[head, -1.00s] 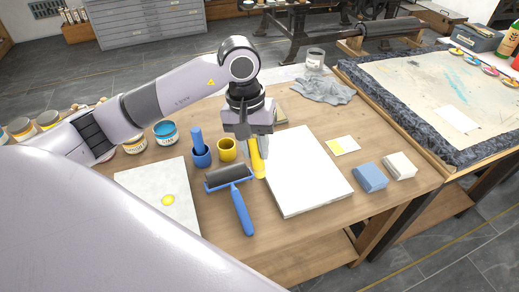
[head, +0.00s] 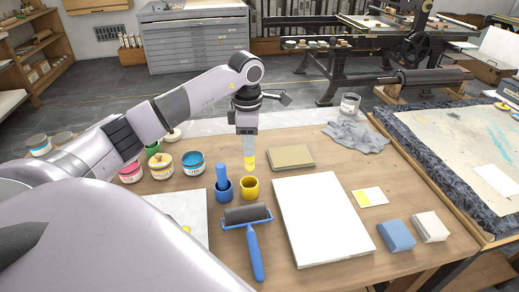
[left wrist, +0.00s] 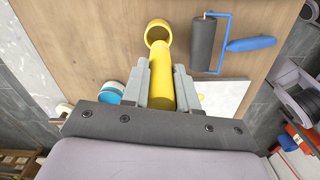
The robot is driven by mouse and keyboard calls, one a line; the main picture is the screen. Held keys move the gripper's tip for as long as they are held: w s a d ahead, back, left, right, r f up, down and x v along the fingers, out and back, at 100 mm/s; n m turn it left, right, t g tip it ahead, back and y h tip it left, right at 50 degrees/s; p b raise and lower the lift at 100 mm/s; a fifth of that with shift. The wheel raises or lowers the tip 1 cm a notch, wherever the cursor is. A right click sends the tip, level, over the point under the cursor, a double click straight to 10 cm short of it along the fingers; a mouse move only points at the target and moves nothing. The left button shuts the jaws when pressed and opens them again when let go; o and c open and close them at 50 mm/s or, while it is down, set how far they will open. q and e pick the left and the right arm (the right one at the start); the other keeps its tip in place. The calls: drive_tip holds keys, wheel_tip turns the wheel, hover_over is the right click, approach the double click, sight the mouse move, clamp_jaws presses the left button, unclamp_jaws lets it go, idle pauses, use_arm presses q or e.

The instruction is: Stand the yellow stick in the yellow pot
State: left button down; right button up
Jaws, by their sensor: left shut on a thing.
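My left gripper (head: 249,152) points down and is shut on the yellow stick (head: 249,163). The stick hangs about upright, its lower end just above the yellow pot (head: 249,189) in the head view. In the left wrist view the stick (left wrist: 161,78) lies between both fingers, and its far end overlaps the near rim of the pot (left wrist: 158,27). The pot stands open on the table and looks empty. I cannot tell the exact gap between stick and pot. My right gripper is not in view.
A blue pot (head: 222,191) holding a blue stick stands just left of the yellow pot. A blue-handled roller (head: 256,250) lies in front. A white board (head: 320,220) lies to the right, a tan block (head: 290,157) behind it. Ink cans (head: 193,164) stand to the left.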

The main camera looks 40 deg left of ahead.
sight(249, 167)
use_arm(q)
drive_tip(key=shift+a+n, duration=0.25)
drive_tip(key=shift+n, duration=0.15)
drive_tip(key=shift+f+b, duration=2.2)
drive_tip(key=shift+f, duration=0.4)
drive_tip(key=shift+f+b, duration=1)
drive_tip(key=shift+f, duration=0.85)
drive_tip(key=c, duration=0.8)
unclamp_jaws()
drive_tip(key=shift+r, duration=3.6)
drive_tip(key=shift+f, duration=0.1)
